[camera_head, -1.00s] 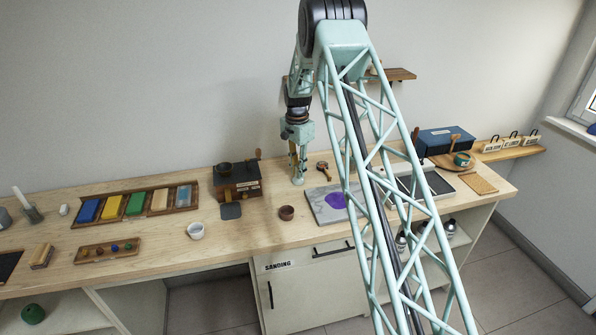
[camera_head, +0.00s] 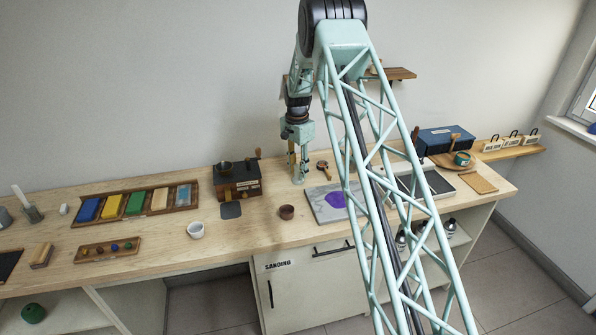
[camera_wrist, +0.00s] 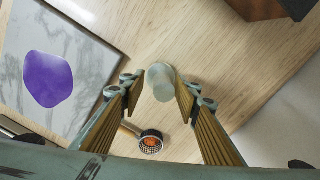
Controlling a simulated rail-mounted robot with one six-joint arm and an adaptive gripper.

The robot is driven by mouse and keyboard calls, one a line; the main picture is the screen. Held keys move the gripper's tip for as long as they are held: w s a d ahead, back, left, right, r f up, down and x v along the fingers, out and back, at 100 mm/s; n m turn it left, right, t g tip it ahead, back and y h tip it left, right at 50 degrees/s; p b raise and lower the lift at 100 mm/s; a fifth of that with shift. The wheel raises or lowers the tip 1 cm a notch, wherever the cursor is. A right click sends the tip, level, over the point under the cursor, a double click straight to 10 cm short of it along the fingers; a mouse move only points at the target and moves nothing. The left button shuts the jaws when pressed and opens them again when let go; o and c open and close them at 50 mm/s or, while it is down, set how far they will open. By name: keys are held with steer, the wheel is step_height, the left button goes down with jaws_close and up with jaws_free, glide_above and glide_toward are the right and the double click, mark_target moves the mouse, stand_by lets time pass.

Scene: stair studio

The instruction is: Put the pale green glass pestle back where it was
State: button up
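The pale green glass pestle (camera_wrist: 161,83) shows in the wrist view as a pale, translucent cylinder between my gripper's fingertips. In the head view it appears as a pale upright shape (camera_head: 298,177) on the wooden bench, directly below my gripper (camera_head: 297,158). My gripper (camera_wrist: 159,92) points down, and its wood-coloured fingers are spread apart around the pestle. A gap shows on the left side; the right finger is very close, and I cannot tell if it touches. A marbled slab (camera_head: 324,214) with a purple patch (camera_head: 335,200) lies to the right in the head view.
The wall is close behind.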

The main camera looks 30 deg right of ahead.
steer(key=shift+r, duration=0.15)
step_height(320, 180, up, 11)
steer(key=shift+a+r, duration=0.1)
steer(key=shift+r, duration=0.4)
stand_by(0.8)
